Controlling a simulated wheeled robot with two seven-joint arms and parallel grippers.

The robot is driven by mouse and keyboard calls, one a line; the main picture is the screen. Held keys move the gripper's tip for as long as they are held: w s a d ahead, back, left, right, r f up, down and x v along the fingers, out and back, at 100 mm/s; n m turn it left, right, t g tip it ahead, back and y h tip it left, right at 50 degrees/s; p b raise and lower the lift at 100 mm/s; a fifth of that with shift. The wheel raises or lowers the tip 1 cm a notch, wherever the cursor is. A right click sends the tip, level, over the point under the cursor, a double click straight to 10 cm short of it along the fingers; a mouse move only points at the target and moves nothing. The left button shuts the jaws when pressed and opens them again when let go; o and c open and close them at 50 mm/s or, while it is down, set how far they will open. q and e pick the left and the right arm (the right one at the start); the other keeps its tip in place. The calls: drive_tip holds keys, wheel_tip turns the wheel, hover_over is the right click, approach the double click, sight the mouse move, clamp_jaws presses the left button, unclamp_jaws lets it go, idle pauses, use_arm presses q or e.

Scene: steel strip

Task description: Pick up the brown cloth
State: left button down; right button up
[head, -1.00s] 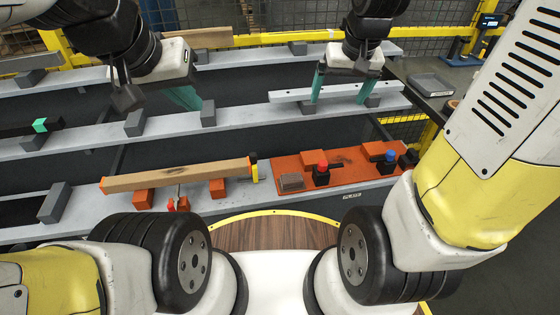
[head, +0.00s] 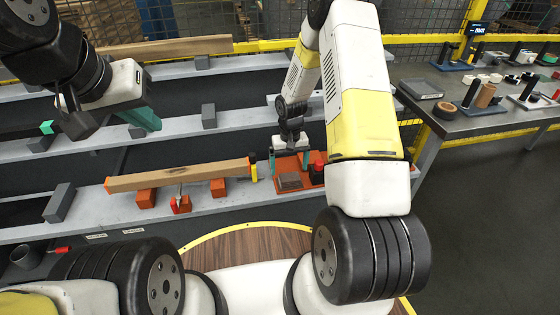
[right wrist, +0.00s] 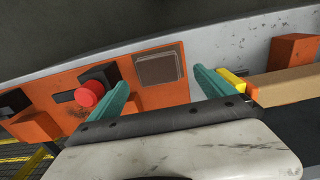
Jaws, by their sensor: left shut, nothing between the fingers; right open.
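The brown cloth (head: 290,182) looks like a small flat folded square on the left part of the orange board (head: 312,186). In the right wrist view the cloth (right wrist: 158,67) lies between the lines of the two fingers, just beyond them. My right gripper (head: 290,164) is open above the board, with one teal finger to each side of the cloth; it also shows in the right wrist view (right wrist: 162,90). Nothing is between its fingers and it appears apart from the cloth. My left gripper (head: 140,119) is shut and empty, over the rails at the left.
A black box with a red button (head: 318,172) stands close to the right of the cloth. A wooden bar (head: 180,175) on orange blocks, with a yellow end piece (head: 253,172), lies to the left. A grey table (head: 450,115) holds several parts at the right.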

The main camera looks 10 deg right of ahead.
sight(290, 177)
wheel_tip(290, 177, down, 6)
drive_tip(key=shift+d+r, duration=0.1)
drive_tip(key=c, duration=1.5)
drive_tip(key=shift+o, duration=0.2)
drive_tip(key=shift+r, duration=0.1)
drive_tip(key=shift+r, duration=0.6)
wheel_tip(290, 177, up, 2)
drive_tip(key=shift+r, duration=0.15)
drive_tip(key=s+a, duration=0.1)
drive_tip(key=s, duration=0.6)
drive_tip(key=s+a+r, duration=0.1)
drive_tip(key=s+a, duration=0.1)
drive_tip(key=s, duration=0.6)
drive_tip(key=shift+s+a+r, duration=0.15)
drive_tip(key=shift+s+a, duration=0.15)
